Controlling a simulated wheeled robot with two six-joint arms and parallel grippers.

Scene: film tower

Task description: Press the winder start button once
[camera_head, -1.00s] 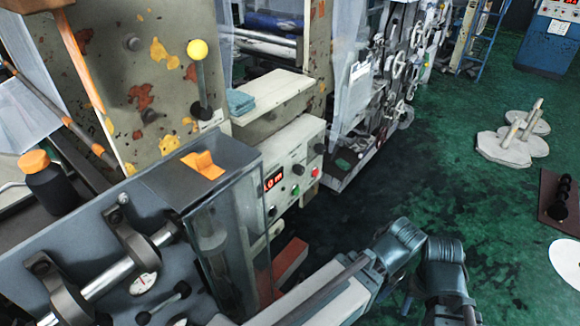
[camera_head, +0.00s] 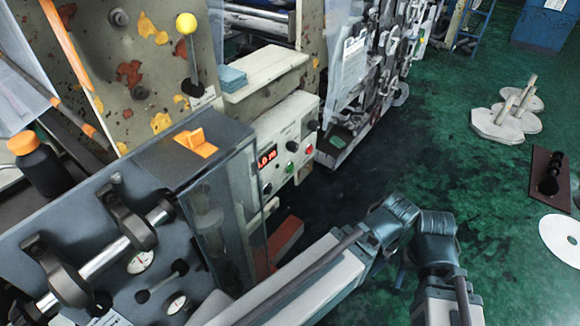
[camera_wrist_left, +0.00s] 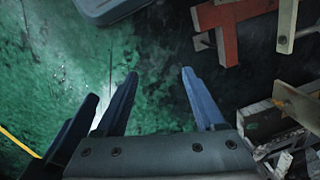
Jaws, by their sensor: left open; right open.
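The winder control panel (camera_head: 283,146) faces right in the head view, with a red digital display (camera_head: 267,157). A small green button (camera_head: 292,146) sits at its middle right, with another green button (camera_head: 289,168) below, beside a red one (camera_head: 309,150). Dark knobs are on it too. I cannot read its labels. My left gripper (camera_wrist_left: 160,88) is open and empty in the left wrist view, its fingers over the green floor.
A grey cabinet with an orange-topped cover (camera_head: 196,142) and a clear guard (camera_head: 224,215) stands left of the panel. A yellow-knobbed lever (camera_head: 187,24) rises behind it. Green floor (camera_head: 440,150) lies open right. A red beam (camera_wrist_left: 232,28) is near my left gripper.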

